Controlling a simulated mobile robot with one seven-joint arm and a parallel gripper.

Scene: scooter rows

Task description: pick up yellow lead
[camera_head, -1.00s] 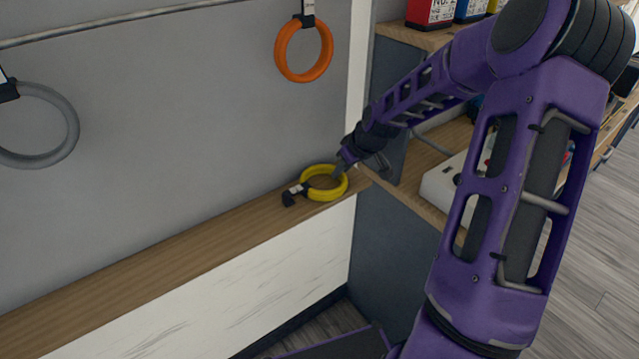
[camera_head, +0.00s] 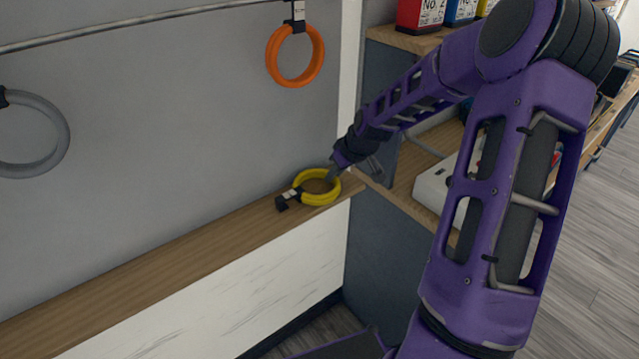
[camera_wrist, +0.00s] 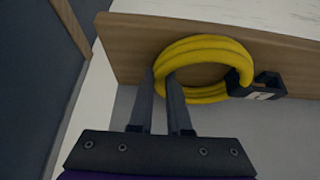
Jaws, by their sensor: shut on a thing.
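The yellow lead (camera_head: 319,199) is a coiled ring with a black clip and a pale tag. It lies at the right end of a narrow wooden ledge, close to the grey wall panel. My gripper (camera_head: 333,174) reaches down to the right side of the coil. In the wrist view the two fingers (camera_wrist: 161,78) sit close together at the left part of the yellow lead (camera_wrist: 205,46), one on either side of its band. The gripper is shut on the lead. The exact contact at the fingertips is partly hidden.
The wooden ledge (camera_head: 150,258) is bare to the left of the lead. An orange coil (camera_head: 295,55) and a grey coil (camera_head: 60,135) hang from a rail above. A wooden shelf unit with a white device (camera_head: 432,188) and boxes (camera_head: 420,14) stands to the right.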

